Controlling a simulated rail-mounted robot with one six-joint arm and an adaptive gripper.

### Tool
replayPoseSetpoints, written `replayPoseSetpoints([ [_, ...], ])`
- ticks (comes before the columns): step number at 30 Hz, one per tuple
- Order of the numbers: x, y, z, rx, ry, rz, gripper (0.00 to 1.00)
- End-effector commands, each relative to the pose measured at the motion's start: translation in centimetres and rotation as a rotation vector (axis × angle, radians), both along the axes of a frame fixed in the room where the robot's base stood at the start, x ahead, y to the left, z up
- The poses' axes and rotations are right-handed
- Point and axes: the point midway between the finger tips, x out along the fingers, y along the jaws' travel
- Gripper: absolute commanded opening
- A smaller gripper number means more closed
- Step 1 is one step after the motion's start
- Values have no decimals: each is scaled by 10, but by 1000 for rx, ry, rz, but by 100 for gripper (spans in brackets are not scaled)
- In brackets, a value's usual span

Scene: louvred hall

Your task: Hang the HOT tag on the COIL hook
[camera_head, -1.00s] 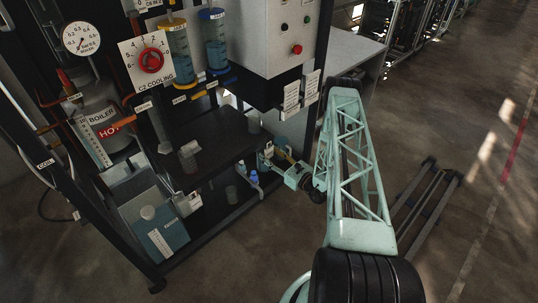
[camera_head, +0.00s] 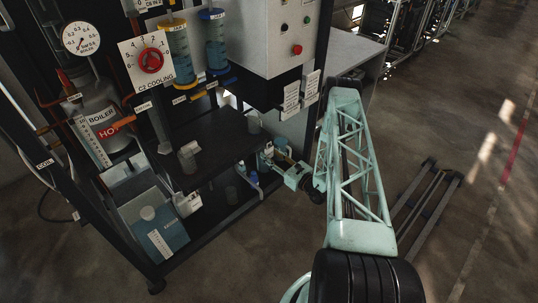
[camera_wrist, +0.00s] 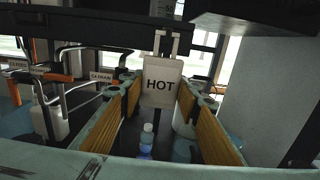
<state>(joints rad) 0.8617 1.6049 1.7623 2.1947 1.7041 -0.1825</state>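The HOT tag (camera_wrist: 162,84) is a pale plate with dark lettering. In the wrist view it hangs upright from a pale holder below a dark beam. My gripper (camera_wrist: 160,98) is open, with its two tan-padded fingers on either side of the tag; I see no firm grip on it. In the head view my gripper (camera_head: 279,166) is low at the right side of the rack, and the tag cannot be made out there. A COIL label (camera_head: 45,163) is on the rack's left post; its hook is too small to tell.
A boiler (camera_head: 100,112) with a red HOT marking stands at the rack's left. A dark shelf (camera_head: 215,140) bears cups left of my gripper.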

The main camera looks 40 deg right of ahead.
Motion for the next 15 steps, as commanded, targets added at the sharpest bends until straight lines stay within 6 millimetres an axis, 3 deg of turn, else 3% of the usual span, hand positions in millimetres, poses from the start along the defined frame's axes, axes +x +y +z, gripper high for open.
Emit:
replayPoseSetpoints([
  [5, 0, 0, 0, 0, 0, 0, 1],
  [15, 0, 0, 3, 0, 0, 0, 1],
])
